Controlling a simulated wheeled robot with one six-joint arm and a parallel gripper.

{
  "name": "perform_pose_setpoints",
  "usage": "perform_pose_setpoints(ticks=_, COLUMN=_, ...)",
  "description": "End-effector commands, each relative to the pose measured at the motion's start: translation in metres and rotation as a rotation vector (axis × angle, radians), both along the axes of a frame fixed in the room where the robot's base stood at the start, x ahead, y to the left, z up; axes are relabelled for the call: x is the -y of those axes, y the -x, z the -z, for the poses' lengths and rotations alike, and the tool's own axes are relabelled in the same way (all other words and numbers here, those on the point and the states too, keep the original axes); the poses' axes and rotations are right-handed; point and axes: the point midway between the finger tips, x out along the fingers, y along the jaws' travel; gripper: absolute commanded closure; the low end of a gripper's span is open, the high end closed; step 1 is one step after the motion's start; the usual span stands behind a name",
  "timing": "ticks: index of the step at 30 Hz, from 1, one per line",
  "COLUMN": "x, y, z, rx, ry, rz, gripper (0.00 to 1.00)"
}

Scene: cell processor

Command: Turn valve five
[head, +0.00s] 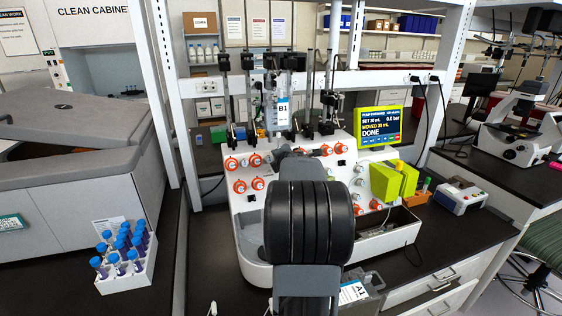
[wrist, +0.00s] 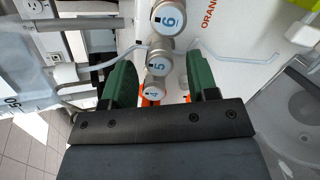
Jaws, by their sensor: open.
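My gripper (wrist: 161,72) is open, with one green finger on each side of the row around valves five and four. Gaps show between the fingers and the knob of valve five. In the head view my own arm hides the gripper and this part of the white processor (head: 249,226).
Orange-based valves (head: 231,163) line the processor's front. A bag marked B1 (head: 277,113) hangs above. A tube rack (head: 128,268) stands on the bench at left.

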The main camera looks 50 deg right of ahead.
Motion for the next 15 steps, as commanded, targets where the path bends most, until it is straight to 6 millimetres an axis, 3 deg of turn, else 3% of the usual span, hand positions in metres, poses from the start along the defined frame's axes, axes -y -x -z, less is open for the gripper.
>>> perform_pose_setpoints(ticks=15, x=0.0084, y=-0.0122, z=0.0056, rx=-0.001, ry=0.001, rz=0.0, gripper=0.46)
